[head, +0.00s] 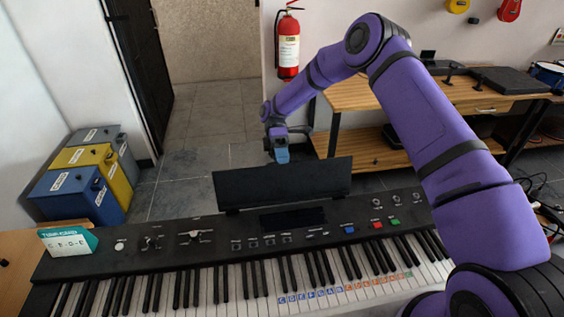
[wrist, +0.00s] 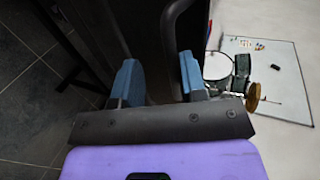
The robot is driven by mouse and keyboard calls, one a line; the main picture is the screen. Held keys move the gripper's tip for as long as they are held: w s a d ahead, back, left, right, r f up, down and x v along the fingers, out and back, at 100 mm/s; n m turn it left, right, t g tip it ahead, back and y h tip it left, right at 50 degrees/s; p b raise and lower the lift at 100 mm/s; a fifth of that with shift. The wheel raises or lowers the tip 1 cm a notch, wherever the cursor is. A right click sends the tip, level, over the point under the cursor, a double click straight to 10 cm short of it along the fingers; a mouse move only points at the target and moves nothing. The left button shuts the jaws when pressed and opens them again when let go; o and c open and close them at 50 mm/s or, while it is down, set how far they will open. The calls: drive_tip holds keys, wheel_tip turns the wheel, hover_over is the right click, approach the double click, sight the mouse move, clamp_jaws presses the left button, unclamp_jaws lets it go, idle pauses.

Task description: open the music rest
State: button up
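The music rest (head: 270,184) is a long black panel standing raised at the back of the black keyboard (head: 215,228), its broad face toward the head camera. I cannot tell its exact tilt. My gripper (head: 281,155) is just above or behind the rest's top edge in the head view; I cannot tell whether it touches. In the wrist view, my gripper's two blue fingers (wrist: 160,80) are spread apart, with dark surfaces beyond them. I cannot tell whether these belong to the rest. Nothing is clearly held between the fingers.
A teal-and-white card (head: 68,242) stands on the keyboard's left end. Blue, yellow and grey boxes (head: 88,172) stand at left. A wooden bench (head: 375,145) is behind at right, and a fire extinguisher (head: 288,50) hangs on the wall. Tiled floor behind the keyboard is clear.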

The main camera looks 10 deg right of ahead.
drive_tip(key=shift+w, duration=0.1)
drive_tip(key=v, duration=0.7)
drive_tip(key=shift+w, duration=0.2)
drive_tip(key=shift+r, duration=0.2)
drive_tip(key=s+d+r+m+t, duration=0.3)
drive_tip(key=s+r, duration=0.2)
drive_tip(key=r, duration=0.4)
drive_tip(key=s+d+r+m+t, duration=0.3)
drive_tip(key=s+r, duration=0.1)
drive_tip(key=r, duration=0.6)
drive_tip(key=s+d+r+m+t, duration=0.25)
drive_tip(key=s+r, duration=0.25)
drive_tip(key=r, duration=0.4)
drive_tip(key=s+d+r+m+t, duration=0.1)
drive_tip(key=s+d+m+t, duration=0.2)
drive_tip(key=s, duration=0.5)
drive_tip(key=s+d+r+m+t, duration=0.1)
drive_tip(key=s+d+m+t, duration=0.2)
drive_tip(key=s, duration=0.6)
drive_tip(key=s+d+r+m+t, duration=0.2)
drive_tip(key=s+d+m+t, duration=0.1)
drive_tip(key=s, duration=0.6)
drive_tip(key=shift+d+t, duration=0.65)
drive_tip(key=shift+d, duration=0.25)
